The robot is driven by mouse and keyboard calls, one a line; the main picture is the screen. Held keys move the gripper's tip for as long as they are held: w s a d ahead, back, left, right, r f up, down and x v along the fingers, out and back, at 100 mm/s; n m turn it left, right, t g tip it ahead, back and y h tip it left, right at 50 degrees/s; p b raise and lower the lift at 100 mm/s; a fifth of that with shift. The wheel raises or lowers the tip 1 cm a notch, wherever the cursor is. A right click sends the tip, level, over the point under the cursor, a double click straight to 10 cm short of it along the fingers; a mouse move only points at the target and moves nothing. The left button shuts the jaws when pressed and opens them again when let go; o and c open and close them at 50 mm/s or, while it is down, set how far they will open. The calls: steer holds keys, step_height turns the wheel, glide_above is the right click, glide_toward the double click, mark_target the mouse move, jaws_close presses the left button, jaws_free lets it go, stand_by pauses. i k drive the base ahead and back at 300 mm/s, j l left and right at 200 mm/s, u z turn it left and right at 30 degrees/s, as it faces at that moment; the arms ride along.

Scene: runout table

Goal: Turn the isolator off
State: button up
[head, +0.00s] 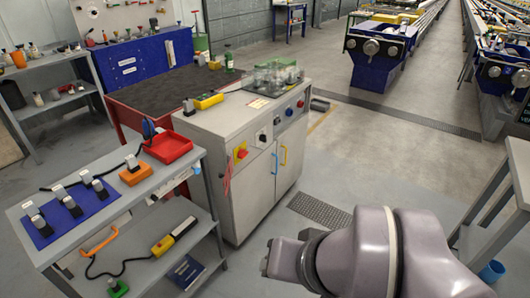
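A red rotary handle on a yellow plate (240,153), which looks like the isolator, is on the front of the grey cabinet (220,190), towards its left end. The angle of its handle is too small to read. A black rotary switch (262,138) is to its right. A red tag or cord hangs below the red handle. My arm comes in from the lower right. The block at its end (284,258) is in front of the cabinet, apart from it. No fingers can be made out.
A grey trolley (127,205) with a red tray (168,147), an orange block and a blue mat stands left of the cabinet. Clear jars (276,75) stand on the cabinet top. Yellow and blue door handles stick out below. The floor right of the cabinet is largely clear.

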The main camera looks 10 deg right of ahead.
mark_target(242, 153)
steer(key=i+l, duration=0.15)
steer(key=i, duration=0.25)
steer(key=i+l+u, duration=0.1)
steer(key=i, duration=0.3)
steer(key=i+l, duration=0.2)
steer(key=i, duration=0.15)
steer(key=u, duration=0.05)
